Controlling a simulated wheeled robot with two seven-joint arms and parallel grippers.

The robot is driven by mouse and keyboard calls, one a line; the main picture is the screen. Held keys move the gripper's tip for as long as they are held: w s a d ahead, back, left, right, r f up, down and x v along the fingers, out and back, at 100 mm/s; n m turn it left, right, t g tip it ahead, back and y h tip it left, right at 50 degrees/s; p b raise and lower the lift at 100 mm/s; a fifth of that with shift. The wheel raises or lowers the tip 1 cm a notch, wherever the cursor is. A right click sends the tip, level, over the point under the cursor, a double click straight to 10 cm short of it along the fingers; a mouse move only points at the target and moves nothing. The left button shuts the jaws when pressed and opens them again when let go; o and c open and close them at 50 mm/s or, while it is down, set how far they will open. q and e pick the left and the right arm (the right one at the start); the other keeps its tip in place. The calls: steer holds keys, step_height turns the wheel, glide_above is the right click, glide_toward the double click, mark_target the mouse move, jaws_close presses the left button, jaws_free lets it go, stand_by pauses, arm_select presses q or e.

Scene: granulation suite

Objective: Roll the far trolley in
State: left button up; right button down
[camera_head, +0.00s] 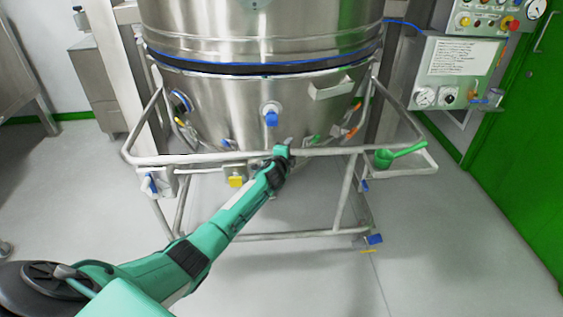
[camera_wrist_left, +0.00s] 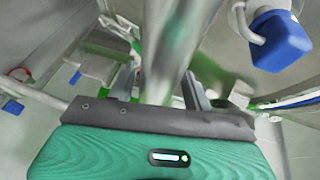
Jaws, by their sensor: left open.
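A steel trolley (camera_head: 210,157) with a tubular frame carries a large conical steel bowl (camera_head: 225,100) under a wide steel vessel. A bare rail runs across the frame's front. My left gripper (camera_head: 285,148) is at the middle of this front rail, with its arm reaching in from the lower left. In the left wrist view, the open gripper (camera_wrist_left: 160,88) has a blurred steel bar (camera_wrist_left: 165,55) running between its fingers. Contact with the bar cannot be told. My right gripper is out of view.
A blue-handled valve (camera_head: 271,117) sticks out above the gripper. A green scoop (camera_head: 400,153) lies on a small tray at the frame's right. A control panel (camera_head: 455,70) stands at the right, before a green door (camera_head: 525,140). The floor in front is clear.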

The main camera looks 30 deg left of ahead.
arm_select(q)
steer(key=p+v, duration=0.2)
steer(key=v, duration=1)
steer(key=shift+s+d, duration=0.2)
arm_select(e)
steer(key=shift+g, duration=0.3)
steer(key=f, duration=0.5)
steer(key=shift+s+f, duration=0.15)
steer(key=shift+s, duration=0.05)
arm_select(q)
steer(key=shift+f, duration=0.15)
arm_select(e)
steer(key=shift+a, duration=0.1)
